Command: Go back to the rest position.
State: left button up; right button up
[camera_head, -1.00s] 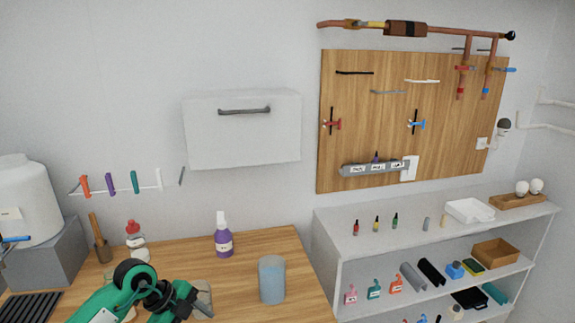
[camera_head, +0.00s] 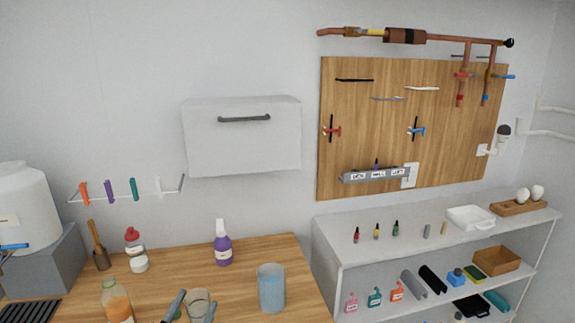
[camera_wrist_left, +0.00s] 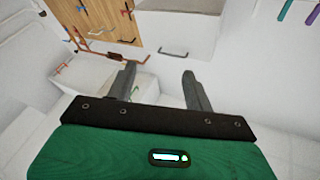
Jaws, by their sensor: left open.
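My left gripper (camera_head: 192,310) shows at the bottom edge of the head view, only its two grey fingertips in sight. They are spread apart with nothing between them that I can see held. My right gripper is in neither view.
On the counter (camera_head: 190,263) stand an orange bottle (camera_head: 117,303), a red-capped bottle (camera_head: 136,250), a purple spray bottle (camera_head: 222,246) and a blue tumbler (camera_head: 271,288). A white cabinet (camera_head: 240,150) hangs above. A white shelf unit (camera_head: 335,249) stands at the right.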

pick_arm(q)
jog(key=s+a+f+n+g+y, duration=0.5)
jog(key=a+f+y, duration=0.15)
jog(key=f, duration=0.35)
jog(key=s+d+f+g+h, duration=0.1)
jog(key=s+f+g, duration=0.55)
jog(key=s, duration=0.45)
jog(key=s+d+f+g+h, duration=0.1)
jog(key=s+f+g, duration=0.55)
jog(key=s, duration=0.35)
notch_tip(320, 180, down, 31)
jog(key=s, duration=0.1)
jog(key=s+a+f+m+g, duration=0.1)
jog(key=s+a+f, duration=0.2)
jog(key=s+f, duration=1.6)
jog(key=shift+s+f+g+y, duration=0.15)
jog(key=shift+f+g+y, duration=0.2)
jog(key=shift+f+g, duration=0.1)
